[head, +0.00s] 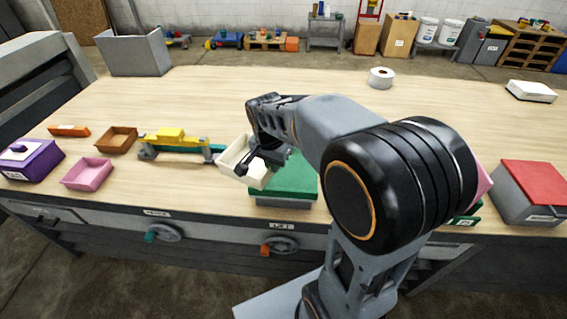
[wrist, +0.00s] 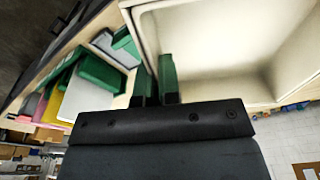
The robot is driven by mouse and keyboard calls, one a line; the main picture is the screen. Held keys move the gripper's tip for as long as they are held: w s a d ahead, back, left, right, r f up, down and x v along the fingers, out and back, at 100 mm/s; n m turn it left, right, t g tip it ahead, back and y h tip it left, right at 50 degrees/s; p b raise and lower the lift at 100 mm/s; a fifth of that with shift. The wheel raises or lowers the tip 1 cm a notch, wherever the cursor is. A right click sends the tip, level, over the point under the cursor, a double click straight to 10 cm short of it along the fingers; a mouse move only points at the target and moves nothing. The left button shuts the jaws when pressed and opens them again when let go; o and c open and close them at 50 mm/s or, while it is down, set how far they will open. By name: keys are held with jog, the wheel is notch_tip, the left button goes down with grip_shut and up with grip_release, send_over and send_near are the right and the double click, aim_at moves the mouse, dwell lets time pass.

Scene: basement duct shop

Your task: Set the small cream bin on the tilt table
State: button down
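The small cream bin (head: 232,153) is at my gripper (head: 254,163), near the middle of the bench in the head view. In the wrist view the bin (wrist: 235,45) fills the upper right, and its wall runs down between the green fingertips (wrist: 157,75), which are closed on it. The bin looks tilted in the head view and overlaps the left edge of a green-topped platform (head: 297,178) on a grey base, likely the tilt table. I cannot tell whether the bin touches it. My arm and gripper hide part of both.
Left of the bin stand a yellow-and-green device (head: 170,138), a brown bin (head: 117,139), a pink bin (head: 87,173) and a purple box (head: 32,160). A red-lidded grey box (head: 533,190) is at the right. The back of the bench is mostly clear around a white roll (head: 380,78).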

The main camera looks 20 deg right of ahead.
jog(key=w+d+f+p, duration=0.1)
jog(key=d+f, duration=0.2)
jog(key=d, duration=0.1)
jog(key=w+d+f+p, duration=0.1)
jog(key=w+d+f, duration=0.1)
jog(key=d, duration=0.2)
jog(key=w+d+f+p, duration=0.1)
jog(key=w+d+f, duration=0.1)
jog(key=d+f, duration=0.1)
jog(key=shift+w+d+f, duration=0.15)
jog(key=shift+d+f, duration=0.15)
jog(key=shift+d, duration=0.3)
jog(key=shift+w+d+f, duration=0.1)
jog(key=shift+d+f, duration=0.1)
jog(key=shift+f, duration=0.1)
jog(key=f, duration=0.3)
jog(key=shift+d+p, duration=0.2)
jog(key=shift+p, duration=0.2)
jog(key=shift+f, duration=0.3)
